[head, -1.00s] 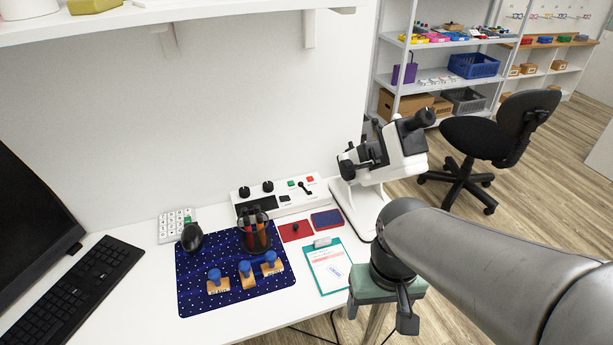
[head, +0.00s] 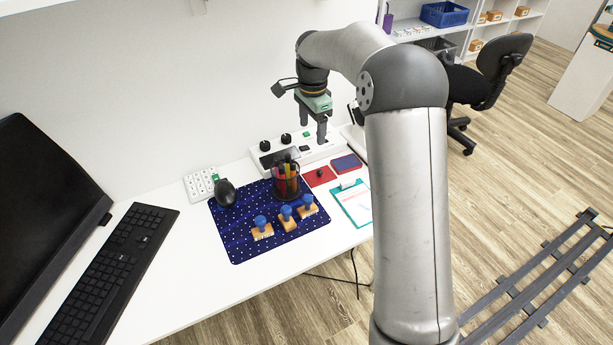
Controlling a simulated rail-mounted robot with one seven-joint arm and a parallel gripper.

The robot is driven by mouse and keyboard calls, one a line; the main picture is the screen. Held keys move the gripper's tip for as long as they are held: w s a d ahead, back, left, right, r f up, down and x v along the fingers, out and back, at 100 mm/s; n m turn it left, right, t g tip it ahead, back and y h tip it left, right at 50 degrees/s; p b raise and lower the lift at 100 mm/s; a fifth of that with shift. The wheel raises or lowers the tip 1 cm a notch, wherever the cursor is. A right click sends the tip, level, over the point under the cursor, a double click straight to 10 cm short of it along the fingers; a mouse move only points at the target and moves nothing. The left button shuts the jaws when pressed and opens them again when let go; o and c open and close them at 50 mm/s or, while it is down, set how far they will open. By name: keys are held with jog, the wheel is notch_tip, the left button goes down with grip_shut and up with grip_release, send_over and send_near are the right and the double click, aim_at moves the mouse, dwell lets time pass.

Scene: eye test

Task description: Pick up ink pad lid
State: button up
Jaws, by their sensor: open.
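The ink pad lid (head: 316,178), a flat red piece with a small black knob, lies on the white desk just right of the dark blue mat. The ink pad (head: 346,163), blue with a red edge, lies beside it at its upper right. My gripper (head: 312,131) hangs with its fingers pointing down, above the back of the desk, in front of the white control box. It is open and empty, above the lid in the picture and apart from it. The lid is in full view.
A mesh pen cup (head: 286,183) stands left of the lid on the starry mat (head: 236,240), with several blue-knobbed stamps (head: 286,215). A teal clipboard (head: 352,203) lies in front of the pad. The control box (head: 268,157) is behind. My arm hides most of the microscope.

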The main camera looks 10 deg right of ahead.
jog(key=p, duration=0.1)
send_over(311, 179)
jog(key=f, duration=1.2)
jog(key=shift+w+f, duration=0.1)
jog(key=shift+w, duration=0.1)
jog(key=shift+s+d+f+p, duration=0.1)
jog(key=shift+f+p, duration=0.2)
jog(key=shift+f, duration=1.05)
jog(key=shift+s+f+p, duration=0.1)
jog(key=shift+f+p, duration=0.2)
jog(key=shift+f, duration=1.05)
jog(key=shift+c, duration=0.3)
jog(key=c, duration=0.7)
